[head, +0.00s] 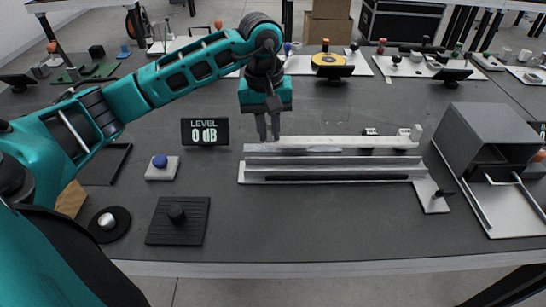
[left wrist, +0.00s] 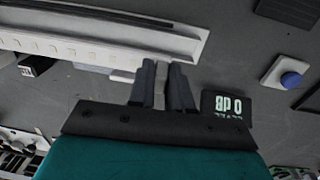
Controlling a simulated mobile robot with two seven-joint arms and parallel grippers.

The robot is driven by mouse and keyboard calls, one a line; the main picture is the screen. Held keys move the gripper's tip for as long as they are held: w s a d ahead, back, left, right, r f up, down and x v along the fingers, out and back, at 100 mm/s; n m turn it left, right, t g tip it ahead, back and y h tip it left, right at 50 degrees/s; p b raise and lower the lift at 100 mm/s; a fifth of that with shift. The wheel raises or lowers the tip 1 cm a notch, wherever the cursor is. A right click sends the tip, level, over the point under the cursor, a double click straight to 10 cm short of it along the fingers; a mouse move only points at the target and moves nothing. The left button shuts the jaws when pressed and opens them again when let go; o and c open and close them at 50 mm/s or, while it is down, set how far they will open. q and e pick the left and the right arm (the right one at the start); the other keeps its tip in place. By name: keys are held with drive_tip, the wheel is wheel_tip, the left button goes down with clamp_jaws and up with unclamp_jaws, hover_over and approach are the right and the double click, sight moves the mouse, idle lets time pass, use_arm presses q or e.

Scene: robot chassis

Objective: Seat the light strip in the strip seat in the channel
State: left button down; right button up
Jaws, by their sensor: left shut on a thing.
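The light strip (head: 345,142) is a long pale bar lying left to right just behind the channel (head: 335,162). My left gripper (head: 268,138) points down at the strip's left part and is shut on it. The fingers (left wrist: 160,80) also show in the left wrist view, close together with a grey piece between them. The channel has pale walls and a dark groove, the strip seat, running along its length; the strip is apart from it. The channel (left wrist: 110,38) crosses the upper left of the left wrist view. The fingers hide part of the strip. My right gripper is not in view.
A level display (head: 205,131) reading 0 dB stands left of the strip. A grey box (head: 485,140) stands at the right. The table in front of the channel is clear.

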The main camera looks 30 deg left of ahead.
use_arm(q)
wheel_tip(320, 180, down, 8)
drive_tip(key=shift+f, duration=0.1)
idle(0.4)
drive_tip(key=shift+b, duration=0.3)
drive_tip(key=shift+f, duration=0.2)
drive_tip(key=c, duration=1.1)
unclamp_jaws()
drive_tip(key=shift+r, duration=0.1)
drive_tip(key=shift+o, duration=0.2)
drive_tip(key=shift+r, duration=0.2)
drive_tip(key=r, duration=1.2)
drive_tip(key=shift+s+a+p, duration=0.25)
drive_tip(key=shift+a+p, duration=0.05)
drive_tip(key=shift+p, duration=0.1)
drive_tip(key=shift+f, duration=0.1)
